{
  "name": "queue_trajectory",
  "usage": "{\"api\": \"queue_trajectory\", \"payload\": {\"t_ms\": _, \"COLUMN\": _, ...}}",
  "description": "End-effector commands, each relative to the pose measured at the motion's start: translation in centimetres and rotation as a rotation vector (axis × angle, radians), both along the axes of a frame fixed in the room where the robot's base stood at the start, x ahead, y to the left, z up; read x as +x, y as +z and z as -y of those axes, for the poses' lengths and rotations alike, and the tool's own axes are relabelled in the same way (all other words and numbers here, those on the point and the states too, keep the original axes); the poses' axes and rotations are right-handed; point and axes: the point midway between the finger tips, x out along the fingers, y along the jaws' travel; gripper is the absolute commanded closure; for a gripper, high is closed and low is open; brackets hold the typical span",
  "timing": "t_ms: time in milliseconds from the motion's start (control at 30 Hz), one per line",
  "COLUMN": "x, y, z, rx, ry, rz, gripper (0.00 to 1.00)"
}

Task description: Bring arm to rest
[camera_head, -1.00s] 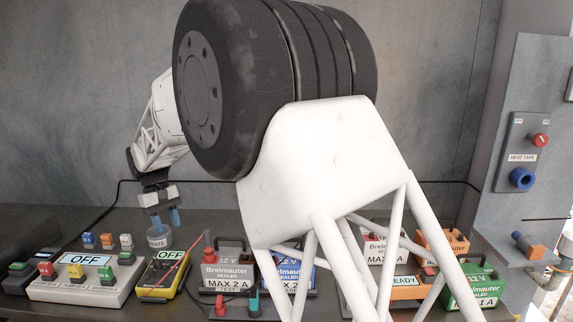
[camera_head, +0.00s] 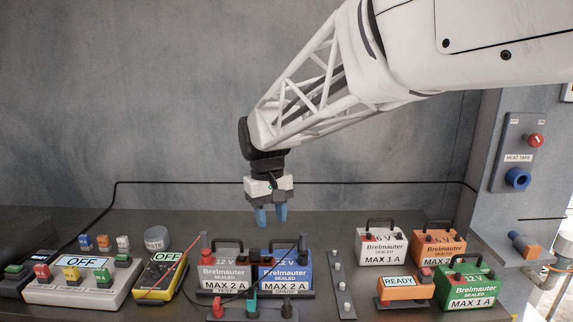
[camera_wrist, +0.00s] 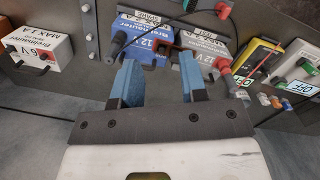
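My gripper (camera_head: 271,216) hangs in the air above and behind the grey and blue batteries, with its blue fingers pointing down. In the wrist view its two fingers (camera_wrist: 160,78) stand apart with nothing between them, so it is open and empty. My arm reaches in from the upper right of the head view. The grey 12 V battery (camera_head: 224,272) and the blue battery (camera_head: 287,272) stand side by side below the gripper, and the gripper is apart from both.
At left are a grey box reading OFF (camera_head: 80,290), a yellow meter (camera_head: 160,272) and a waste cup (camera_head: 156,239). At right are a white battery (camera_head: 381,248), orange battery (camera_head: 438,248), green battery (camera_head: 469,288) and an orange READY box (camera_head: 398,288). A heat tape panel (camera_head: 519,150) is on the wall.

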Motion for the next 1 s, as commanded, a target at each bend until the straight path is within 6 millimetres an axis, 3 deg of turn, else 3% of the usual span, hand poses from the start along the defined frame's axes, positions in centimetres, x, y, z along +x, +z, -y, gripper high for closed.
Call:
{"api": "queue_trajectory", "payload": {"t_ms": 100, "x": -2.3, "y": 0.4, "z": 3.3, "rx": 0.012, "ry": -0.045, "rz": 0.029, "gripper": 0.61}}
{"api": "queue_trajectory", "payload": {"t_ms": 400, "x": -8.2, "y": 0.2, "z": 9.9, "rx": 0.039, "ry": -0.153, "rz": 0.099, "gripper": 0.61}}
{"api": "queue_trajectory", "payload": {"t_ms": 700, "x": -14.7, "y": -1.0, "z": 15.4, "rx": 0.062, "ry": -0.26, "rz": 0.174, "gripper": 0.61}}
{"api": "queue_trajectory", "payload": {"t_ms": 1000, "x": -21.4, "y": -3.4, "z": 19.5, "rx": 0.077, "ry": -0.368, "rz": 0.249, "gripper": 0.61}}
